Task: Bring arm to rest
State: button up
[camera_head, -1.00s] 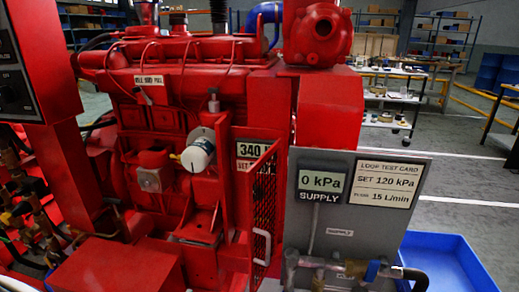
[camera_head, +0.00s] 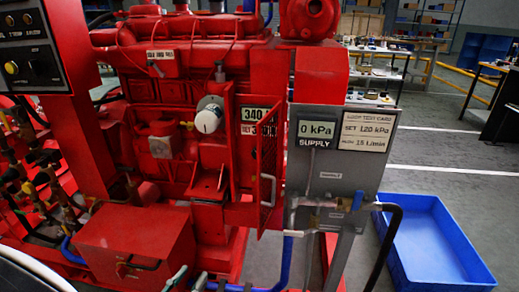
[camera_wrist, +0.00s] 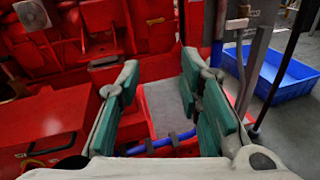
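My gripper (camera_wrist: 160,68) is open in the wrist view, with two teal-padded fingers spread apart. Nothing is held between them; grey floor, red frame and a blue hose (camera_wrist: 160,142) show beyond the gap. In the head view, what look like its fingertips (camera_head: 188,278) just enter the bottom edge, in front of the red pumpset (camera_head: 190,85). The rest of my arm is mostly out of view.
A red box (camera_head: 135,245) stands low in front of the engine. A mesh door (camera_head: 266,165) stands ajar beside the grey test panel (camera_head: 335,185), whose display reads 0 kPa. A black hose (camera_head: 388,240) hangs by a blue tray (camera_head: 440,285).

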jog(key=w+d+r+m+g+h, duration=0.25)
jog(key=d+r+m+g, duration=0.35)
jog(key=d, duration=0.4)
jog(key=w+d+r+m+g+h, duration=0.1)
jog(key=d+r+m+g+h, duration=0.3)
jog(key=d+r+m, duration=0.35)
jog(key=s+d+r+m+g+y, duration=0.35)
jog(key=s+d+m, duration=0.2)
jog(key=d, duration=0.35)
jog(key=s+d+r+m+g+y, duration=0.2)
jog(key=s+d+r+m+g, duration=0.25)
jog(key=s+d, duration=0.35)
jog(key=s+r+m+t+y, duration=0.2)
jog(key=s+m+t+y, duration=0.1)
jog(key=s+m+y, duration=0.55)
notch_tip(320, 180, up, 25)
jog(key=s+n+t+h+p, duration=0.1)
jog(key=t+p, duration=0.2)
jog(key=p, duration=2)
jog(key=shift+s+d+f+n, duration=0.15)
jog(key=shift+s+d+n, duration=0.15)
jog(key=shift+s, duration=0.1)
